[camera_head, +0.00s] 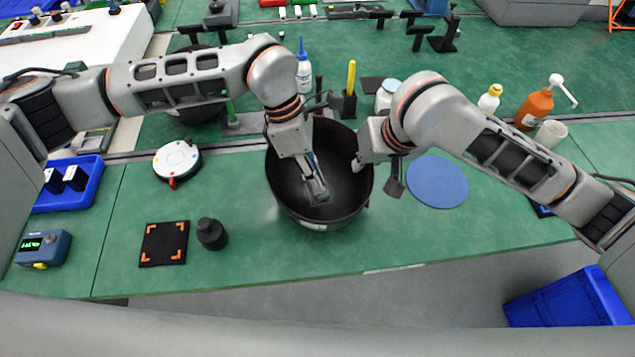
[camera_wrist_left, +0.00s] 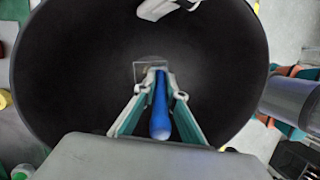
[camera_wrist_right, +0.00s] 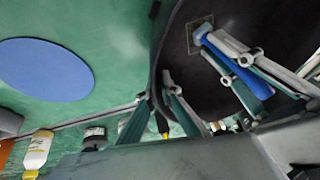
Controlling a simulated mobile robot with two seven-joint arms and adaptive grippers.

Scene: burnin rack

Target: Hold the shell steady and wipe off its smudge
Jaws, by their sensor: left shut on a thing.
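The shell (camera_head: 290,205) is a large dark round bowl, open side up, on the green bench. My left gripper (camera_head: 318,188) is inside it, shut on a blue-handled tool (camera_wrist_left: 160,112). The tool's lower end is at the shell's inner floor, beside a small pale-edged square patch (camera_wrist_left: 147,68); I cannot tell whether this is the smudge or part of the tool. The patch also shows in the right wrist view (camera_wrist_right: 199,33). My right gripper (camera_wrist_right: 157,95) is at the shell's right rim, its fingers apart on either side of the rim; contact is unclear.
A blue disc (camera_head: 436,181) lies right of the shell. A black cylinder (camera_head: 211,234), an orange-cornered mat (camera_head: 164,244) and a white round device (camera_head: 177,160) are to the left. Bottles, including an orange pump bottle (camera_head: 535,105), stand behind. The front right bench is clear.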

